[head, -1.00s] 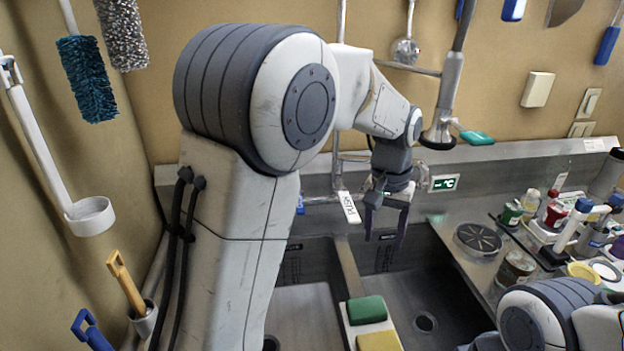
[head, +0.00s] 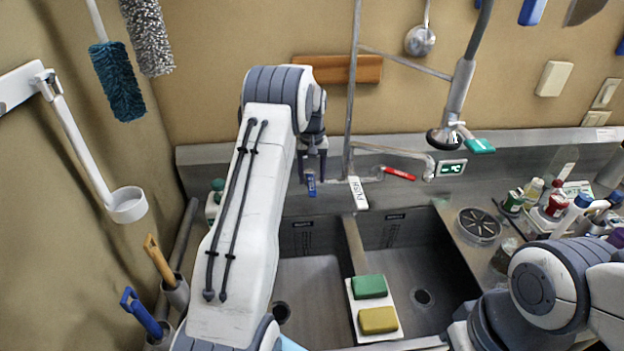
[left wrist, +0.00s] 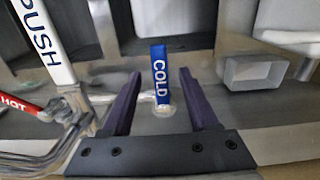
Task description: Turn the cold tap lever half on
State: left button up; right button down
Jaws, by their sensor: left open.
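The cold tap lever (head: 311,185) is a small blue handle at the back of the sink, left of the white PUSH lever. In the left wrist view the blue lever (left wrist: 159,68) shows its white COLD lettering. My left gripper (head: 312,178) is open, with its dark fingers at the lever. In the left wrist view the fingers stand on either side of the lever, with a gap on each side. The lever's base meets a metal pipe end. My right gripper is out of view; only part of the right arm shows at lower right.
The white PUSH lever (head: 357,193) and the red HOT lever (head: 398,173) are to the right. The spout and hanging spray head (head: 446,138) are farther right. A tray with a green sponge (head: 369,287) and a yellow sponge (head: 378,320) sits between the basins.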

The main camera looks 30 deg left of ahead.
aim_at(312, 188)
pick_arm(q)
jog(key=shift+f+p, duration=0.3)
jog(key=shift+f, duration=1.2)
grip_shut()
jog(key=shift+r, duration=0.1)
